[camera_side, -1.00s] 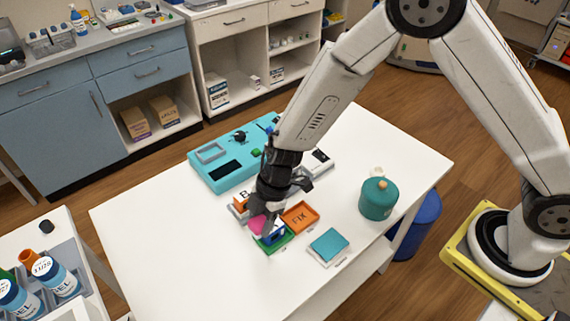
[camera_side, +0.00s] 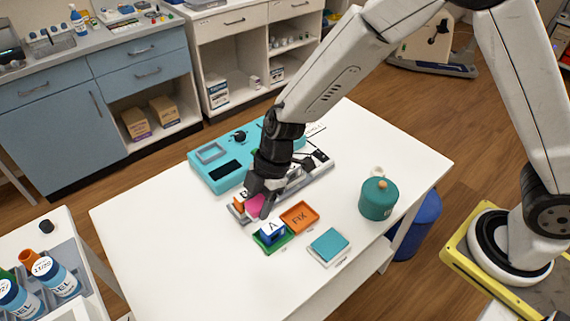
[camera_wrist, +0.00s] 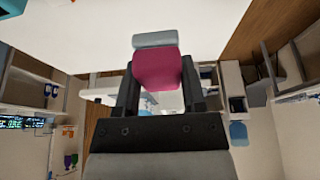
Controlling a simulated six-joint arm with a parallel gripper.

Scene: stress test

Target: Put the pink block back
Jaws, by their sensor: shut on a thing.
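My gripper (camera_side: 262,192) is shut on the pink block (camera_side: 255,206), which shows between its two fingers in the wrist view (camera_wrist: 156,68). In the side view the block is at the near left end of a long grey rack (camera_side: 316,172), beside an orange block (camera_side: 239,203). I cannot tell whether the pink block touches the rack. A blue and white block marked A (camera_side: 271,232) sits in the green tray (camera_side: 287,241), just in front of my gripper. The fingers partly cover the rack and the pink block.
An orange tray marked FIX (camera_side: 299,217) and a teal pad on a white base (camera_side: 329,243) lie to the right. A teal lidded pot (camera_side: 378,199) stands further right. A turquoise panel (camera_side: 215,174) lies behind. The table's front left is clear.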

